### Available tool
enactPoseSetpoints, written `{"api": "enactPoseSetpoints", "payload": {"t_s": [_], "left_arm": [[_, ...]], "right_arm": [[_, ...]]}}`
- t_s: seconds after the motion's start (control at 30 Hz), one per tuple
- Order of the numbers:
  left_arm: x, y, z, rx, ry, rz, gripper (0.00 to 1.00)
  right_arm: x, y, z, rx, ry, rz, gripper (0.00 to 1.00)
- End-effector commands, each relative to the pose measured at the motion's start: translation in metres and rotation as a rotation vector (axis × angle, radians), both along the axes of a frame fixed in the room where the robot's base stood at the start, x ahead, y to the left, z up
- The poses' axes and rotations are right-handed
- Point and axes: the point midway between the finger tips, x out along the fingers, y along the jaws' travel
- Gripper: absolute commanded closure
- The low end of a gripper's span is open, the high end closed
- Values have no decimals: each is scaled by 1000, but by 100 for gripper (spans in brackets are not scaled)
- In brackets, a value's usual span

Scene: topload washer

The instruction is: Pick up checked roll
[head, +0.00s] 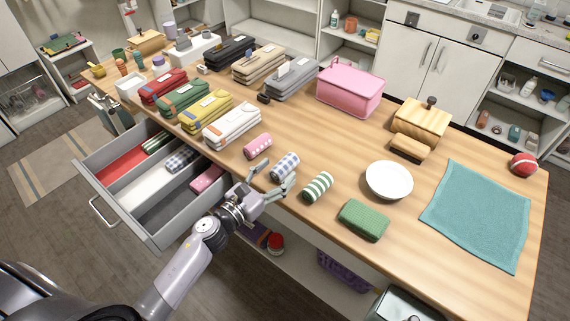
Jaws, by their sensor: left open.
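A blue-and-white checked roll (286,164) lies on the wooden table near its front edge. My left gripper (277,174) is open at the near end of this roll, with one finger to its left and the other at its lower right. Whether the fingers touch it I cannot tell. A darker checked roll (182,158) lies in the open drawer (118,205). My right gripper is not in view.
A pink dotted roll (257,146) lies left of the checked roll, and a green-striped roll (317,186) lies to its right. A white bowl (389,181), green folded cloth (363,220) and teal mat (478,213) are farther right.

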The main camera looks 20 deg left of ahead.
Motion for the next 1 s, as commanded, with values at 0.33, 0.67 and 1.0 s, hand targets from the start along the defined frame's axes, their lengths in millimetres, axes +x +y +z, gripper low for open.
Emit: {"api": "enactPoseSetpoints", "payload": {"t_s": [0.33, 0.67, 1.0], "left_arm": [[40, -14, 4, -1, -1, 0, 36], [41, -15, 2, -1, 0, 0, 41], [41, -15, 2, -1, 0, 0, 64]], "right_arm": [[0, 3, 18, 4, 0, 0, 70], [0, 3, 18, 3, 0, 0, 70], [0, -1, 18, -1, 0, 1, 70]]}}
